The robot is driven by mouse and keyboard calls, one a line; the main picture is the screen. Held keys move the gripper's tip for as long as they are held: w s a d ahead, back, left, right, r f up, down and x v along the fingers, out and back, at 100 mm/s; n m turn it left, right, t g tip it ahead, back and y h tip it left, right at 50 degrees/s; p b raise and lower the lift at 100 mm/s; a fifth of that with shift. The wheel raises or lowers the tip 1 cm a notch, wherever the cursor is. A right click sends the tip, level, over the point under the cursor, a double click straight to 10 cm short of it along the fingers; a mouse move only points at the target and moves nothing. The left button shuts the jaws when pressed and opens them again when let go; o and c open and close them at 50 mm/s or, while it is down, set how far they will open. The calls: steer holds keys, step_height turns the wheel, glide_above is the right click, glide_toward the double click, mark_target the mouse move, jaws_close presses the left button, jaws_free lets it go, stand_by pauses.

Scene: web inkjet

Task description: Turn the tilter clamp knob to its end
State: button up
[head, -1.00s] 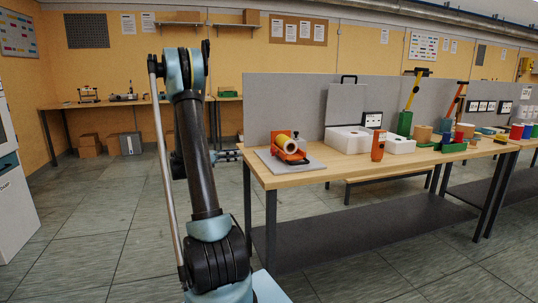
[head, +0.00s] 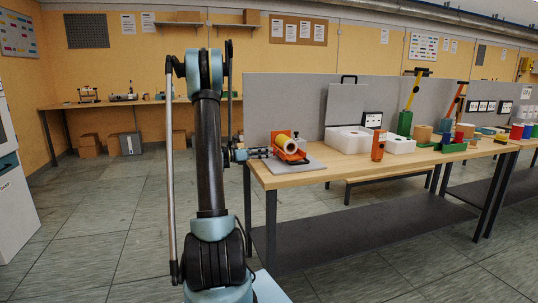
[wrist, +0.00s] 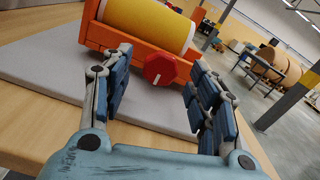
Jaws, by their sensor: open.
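The tilter is an orange frame (wrist: 118,38) holding a yellow roll (wrist: 150,22) in the wrist view. Its clamp knob is a red octagonal knob (wrist: 160,68) on the near side of the frame. My gripper (wrist: 157,75) is open, with one finger on each side of the knob; I cannot tell whether either touches it. In the head view the orange tilter (head: 290,146) stands on a grey plate (head: 309,167) at the table's left end. My gripper (head: 262,153) reaches it from the left there, and the knob is too small to make out.
The wooden table (head: 350,165) carries white blocks (head: 348,139) and an orange upright object (head: 378,146) to the right of the tilter. A grey partition (head: 285,95) stands behind. Open floor lies left of the table.

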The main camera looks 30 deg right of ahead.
mark_target(275, 152)
steer(key=shift+x, duration=1.45)
steer(key=c, duration=1.1)
steer(key=m, duration=0.9)
